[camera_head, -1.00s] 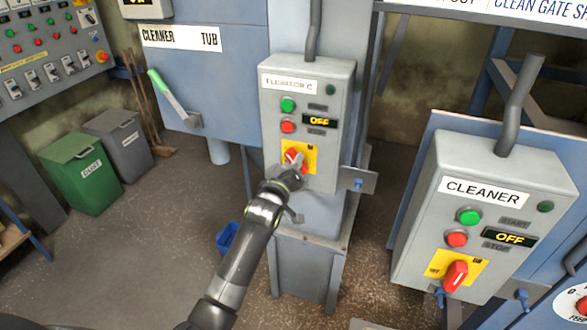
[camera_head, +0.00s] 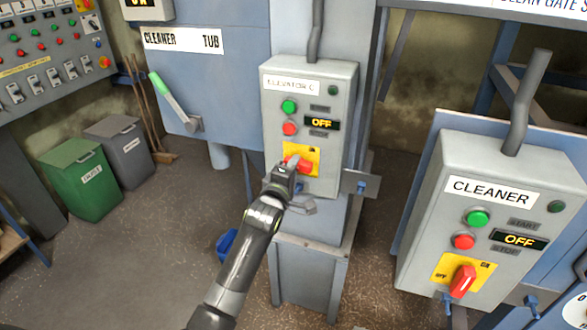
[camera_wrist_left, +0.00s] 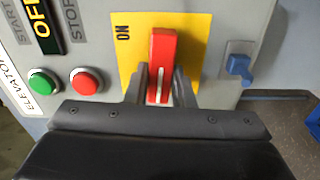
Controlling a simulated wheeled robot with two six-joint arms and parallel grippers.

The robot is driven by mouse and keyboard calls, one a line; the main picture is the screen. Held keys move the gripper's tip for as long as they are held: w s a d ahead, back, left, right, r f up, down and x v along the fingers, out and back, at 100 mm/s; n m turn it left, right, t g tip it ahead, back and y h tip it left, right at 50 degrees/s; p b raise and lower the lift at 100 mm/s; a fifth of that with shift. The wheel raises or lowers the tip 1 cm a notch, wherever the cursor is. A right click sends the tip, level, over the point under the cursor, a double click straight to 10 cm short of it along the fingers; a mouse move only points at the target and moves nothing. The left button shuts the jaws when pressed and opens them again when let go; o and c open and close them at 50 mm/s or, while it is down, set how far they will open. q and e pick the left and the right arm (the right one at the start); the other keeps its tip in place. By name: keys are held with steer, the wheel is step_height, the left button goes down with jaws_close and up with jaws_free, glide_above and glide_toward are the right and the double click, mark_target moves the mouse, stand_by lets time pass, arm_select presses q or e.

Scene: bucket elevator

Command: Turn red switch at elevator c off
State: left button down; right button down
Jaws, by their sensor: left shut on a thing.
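The elevator C box (camera_head: 339,90) is grey, with a green button, a red button and a display reading OFF. Its red switch (camera_head: 299,164) sits on a yellow plate (camera_head: 315,155) low on the box and lies about level across it. My left gripper (camera_head: 292,170) is at the switch and hides part of it. In the left wrist view, the gripper's fingers (camera_wrist_left: 160,88) are on both sides of the red switch (camera_wrist_left: 162,58), shut on it. The ON mark shows on the yellow plate (camera_wrist_left: 195,45); the OFF mark is hidden. My right gripper is not in view.
A similar CLEANER box (camera_head: 480,215) with its own red switch (camera_head: 462,281) stands at the right. A small metal bracket (camera_head: 360,184) sticks out beside the elevator C box. Green (camera_head: 80,178) and grey (camera_head: 120,148) bins stand at the left.

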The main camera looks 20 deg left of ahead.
arm_select(q)
steer(key=shift+f+n, duration=0.1)
steer(key=shift+n, duration=0.4)
steer(key=c, duration=1.2)
jaws_free()
steer(key=shift+c, duration=0.2)
steer(key=s+b, duration=0.3)
steer(key=s, duration=1.4)
steer(key=shift+s+a, duration=0.2)
steer(key=shift+a, duration=0.1)
